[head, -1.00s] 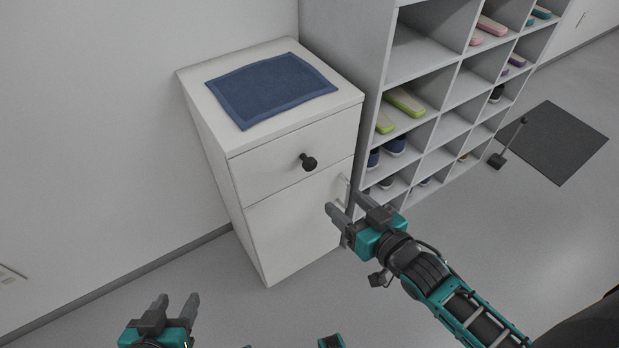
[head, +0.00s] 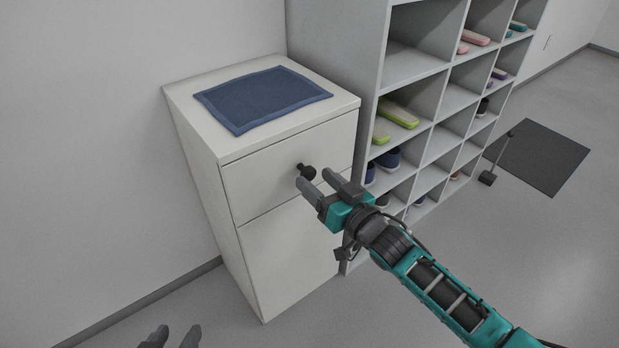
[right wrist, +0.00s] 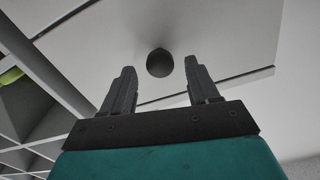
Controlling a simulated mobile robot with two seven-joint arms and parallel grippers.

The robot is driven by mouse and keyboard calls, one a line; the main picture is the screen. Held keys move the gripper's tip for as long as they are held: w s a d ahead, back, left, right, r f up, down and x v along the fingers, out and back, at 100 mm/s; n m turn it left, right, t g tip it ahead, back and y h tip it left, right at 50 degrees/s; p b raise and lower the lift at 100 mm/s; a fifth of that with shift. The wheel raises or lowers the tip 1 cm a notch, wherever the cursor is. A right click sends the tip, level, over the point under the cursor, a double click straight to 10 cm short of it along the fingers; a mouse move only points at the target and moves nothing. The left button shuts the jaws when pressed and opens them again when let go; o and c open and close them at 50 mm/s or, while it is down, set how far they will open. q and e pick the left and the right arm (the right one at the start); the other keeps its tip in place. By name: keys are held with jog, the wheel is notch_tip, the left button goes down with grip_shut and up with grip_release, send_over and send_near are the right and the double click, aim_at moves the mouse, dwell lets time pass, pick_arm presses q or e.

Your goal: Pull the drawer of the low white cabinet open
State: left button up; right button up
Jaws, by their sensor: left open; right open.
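The low white cabinet (head: 288,262) stands against the wall, with a drawer (head: 255,180) at its top front. The drawer looks shut. Its round black knob (head: 306,171) sits mid-front. My right gripper (head: 313,179) is open, with its fingertips close to the knob in the head view. In the right wrist view the knob (right wrist: 160,63) lies between and just beyond the open fingertips (right wrist: 158,75); I cannot tell if they touch it. My left gripper (head: 172,335) is open and empty at the bottom edge, low and away from the cabinet.
A blue cloth (head: 262,98) lies flat on the cabinet top. A grey cubby shelf (head: 398,62) with shoes stands right beside the cabinet. A dark mat (head: 545,158) lies on the floor at right. The floor in front of the cabinet is clear.

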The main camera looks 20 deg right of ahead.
aim_at(311, 176)
jog(key=shift+b+x, duration=0.35)
jog(key=shift+x, duration=1.4)
jog(key=shift+c, duration=0.2)
grip_shut()
